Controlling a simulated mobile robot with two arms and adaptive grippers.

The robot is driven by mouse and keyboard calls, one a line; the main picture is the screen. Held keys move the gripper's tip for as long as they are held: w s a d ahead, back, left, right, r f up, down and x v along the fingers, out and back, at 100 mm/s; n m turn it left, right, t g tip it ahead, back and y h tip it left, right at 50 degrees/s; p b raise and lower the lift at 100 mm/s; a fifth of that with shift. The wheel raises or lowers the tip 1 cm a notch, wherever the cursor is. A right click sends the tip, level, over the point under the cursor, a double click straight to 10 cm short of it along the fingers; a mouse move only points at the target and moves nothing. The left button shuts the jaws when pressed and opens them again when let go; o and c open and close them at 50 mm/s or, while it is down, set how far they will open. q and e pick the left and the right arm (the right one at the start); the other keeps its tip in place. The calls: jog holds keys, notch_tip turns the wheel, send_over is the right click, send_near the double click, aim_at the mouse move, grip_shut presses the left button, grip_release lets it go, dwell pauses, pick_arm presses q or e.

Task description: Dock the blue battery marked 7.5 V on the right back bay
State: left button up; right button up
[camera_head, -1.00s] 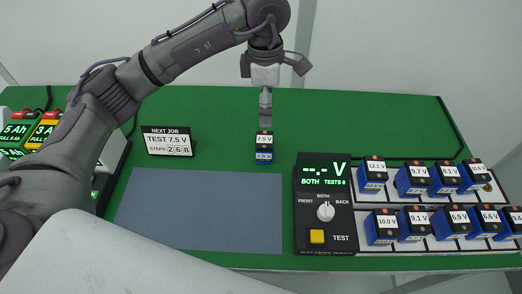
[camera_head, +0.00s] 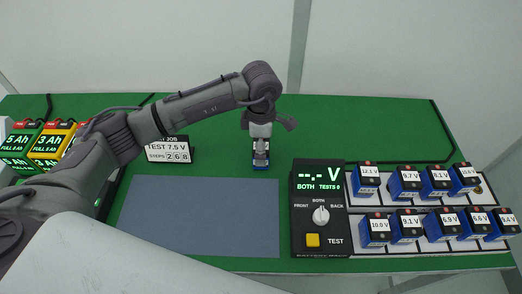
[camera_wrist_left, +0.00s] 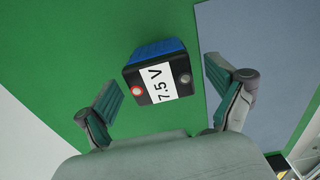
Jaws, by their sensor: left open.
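The blue battery marked 7.5 V (camera_wrist_left: 158,75) has a black top with a red and a grey terminal. It stands on the green table, between and beyond my open left fingers (camera_wrist_left: 163,86) in the left wrist view, with a gap on each side. In the head view my left gripper (camera_head: 261,158) is right above the battery (camera_head: 260,168) and hides most of it. My right gripper is not in view. I cannot tell which slot is the right back bay; a dock (camera_head: 110,190) at the left is largely covered by my left arm.
A black tester (camera_head: 320,175) reads BOTH, with a knob and yellow button. Right of it, a rack (camera_head: 410,213) holds several blue batteries in two rows. A grey mat (camera_head: 200,215) lies empty. A NEXT JOB sign (camera_head: 170,150) reads TEST 7.5 V.

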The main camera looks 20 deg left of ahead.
pick_arm(q)
jog(key=shift+f, duration=0.4)
jog(key=shift+r, duration=0.1)
jog(key=c, duration=1.7)
